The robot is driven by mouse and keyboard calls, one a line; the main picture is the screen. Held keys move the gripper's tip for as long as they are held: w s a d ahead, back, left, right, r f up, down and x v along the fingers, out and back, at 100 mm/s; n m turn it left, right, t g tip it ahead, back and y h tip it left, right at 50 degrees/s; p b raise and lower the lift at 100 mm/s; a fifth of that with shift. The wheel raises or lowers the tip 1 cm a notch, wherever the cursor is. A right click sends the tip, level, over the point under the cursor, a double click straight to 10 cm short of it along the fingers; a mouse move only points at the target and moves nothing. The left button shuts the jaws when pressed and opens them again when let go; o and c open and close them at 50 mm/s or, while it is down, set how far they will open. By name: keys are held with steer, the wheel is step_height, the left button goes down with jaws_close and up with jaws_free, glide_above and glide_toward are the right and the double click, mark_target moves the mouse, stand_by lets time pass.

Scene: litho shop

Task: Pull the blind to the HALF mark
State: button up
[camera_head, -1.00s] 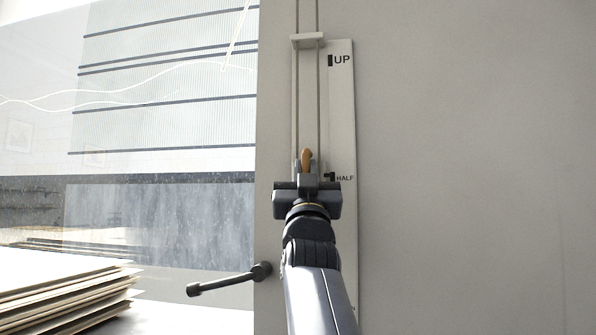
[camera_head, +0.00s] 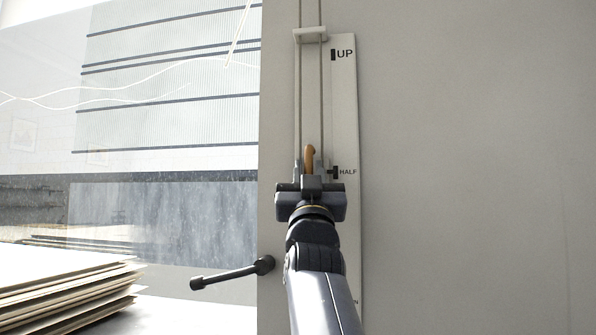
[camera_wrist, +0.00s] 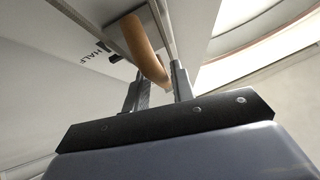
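The blind (camera_head: 170,108) is a pale, dark-striped sheet over the upper window; its lower edge is hard to tell. Two cords (camera_head: 300,90) run down the wall beside a pale scale strip (camera_head: 345,110) marked UP at the top and HALF (camera_head: 347,172) lower down. An orange-brown handle (camera_head: 309,153) is at the cords, its visible part slightly above the HALF mark. My gripper (camera_head: 308,168) is open, its fingers apart on either side of the handle's lower part. The wrist view shows the handle (camera_wrist: 145,50) with its tip near the gap between the fingers (camera_wrist: 160,88).
A dark lever (camera_head: 232,275) sticks out from the wall at the lower left of my arm. A stack of sheets (camera_head: 65,285) lies at the lower left. The wall (camera_head: 470,170) to the right is bare.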

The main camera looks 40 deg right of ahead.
steer(key=b+v, duration=0.2)
steer(key=v, duration=0.7)
steer(key=shift+f, duration=0.2)
steer(key=shift+s+a, duration=0.1)
steer(key=p+x, duration=0.3)
steer(key=x, duration=0.7)
steer(key=shift+r, duration=0.35)
steer(key=shift+r+p, duration=0.3)
steer(key=shift+r, duration=0.1)
steer(key=shift+w+f, duration=0.15)
steer(key=shift+w, duration=0.05)
